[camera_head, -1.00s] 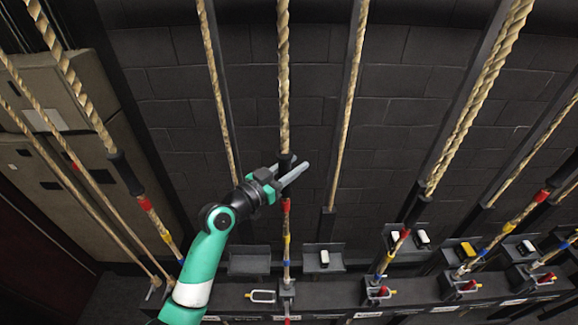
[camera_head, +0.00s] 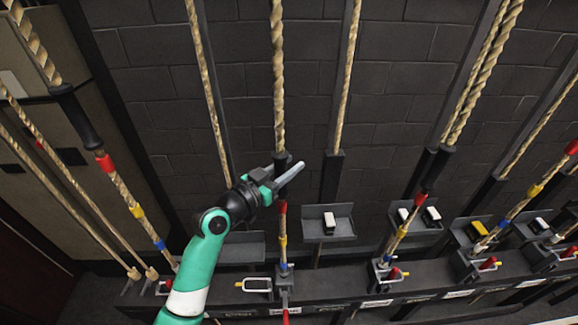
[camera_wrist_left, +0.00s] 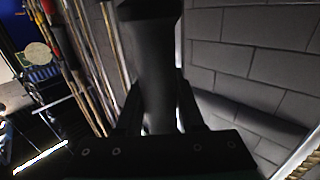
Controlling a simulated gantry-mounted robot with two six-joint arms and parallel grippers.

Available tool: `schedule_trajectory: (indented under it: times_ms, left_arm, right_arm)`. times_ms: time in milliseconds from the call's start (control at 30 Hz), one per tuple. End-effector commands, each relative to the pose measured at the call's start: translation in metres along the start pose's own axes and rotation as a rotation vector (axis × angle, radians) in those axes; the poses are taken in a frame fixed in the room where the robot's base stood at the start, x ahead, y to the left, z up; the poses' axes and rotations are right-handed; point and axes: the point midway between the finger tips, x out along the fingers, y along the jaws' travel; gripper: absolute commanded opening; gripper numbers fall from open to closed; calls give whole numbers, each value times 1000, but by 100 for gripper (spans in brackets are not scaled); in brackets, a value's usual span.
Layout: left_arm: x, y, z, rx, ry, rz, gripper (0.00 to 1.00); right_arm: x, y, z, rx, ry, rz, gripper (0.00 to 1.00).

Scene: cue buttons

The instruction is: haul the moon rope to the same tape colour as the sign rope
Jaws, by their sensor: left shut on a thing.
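My left gripper (camera_head: 283,173) is shut on the black sleeve of the middle rope (camera_head: 279,80). The sleeve (camera_wrist_left: 150,75) stands between the fingers in the left wrist view. Below the gripper, this rope carries red tape (camera_head: 283,207), yellow tape (camera_head: 283,240) and blue tape (camera_head: 284,267), above its rope lock (camera_head: 284,280). The labels on the rail are too small to read, so I cannot tell which rope is the moon rope or the sign rope. My right gripper is out of view.
Other taped ropes stand at the left (camera_head: 122,188) and right (camera_head: 411,217), with red, yellow and blue bands. A long dark rail (camera_head: 335,285) carries locks with red handles. Small shelves (camera_head: 328,235) hold blocks. A dark block wall (camera_head: 390,100) stands behind.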

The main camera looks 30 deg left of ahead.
Motion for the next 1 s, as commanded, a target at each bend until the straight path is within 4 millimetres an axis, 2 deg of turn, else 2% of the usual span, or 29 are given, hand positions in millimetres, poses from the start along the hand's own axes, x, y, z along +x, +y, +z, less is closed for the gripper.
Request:
schedule_trajectory:
  times_ms: [200,233,400,767,867,1000]
  left_arm:
    - [0,0,-3,0,3,0,0]
    - [0,0,-3,0,3,0,41]
    - [0,0,-3,0,4,0,68]
    - [-5,0,-3,1,4,0,68]
    - [-16,-1,-3,0,5,-2,68]
    - [-45,-1,-2,1,6,-3,68]
  right_arm:
    - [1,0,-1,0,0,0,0]
    - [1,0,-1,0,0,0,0]
    - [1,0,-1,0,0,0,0]
    - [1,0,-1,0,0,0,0]
    - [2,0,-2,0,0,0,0]
    - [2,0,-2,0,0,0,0]
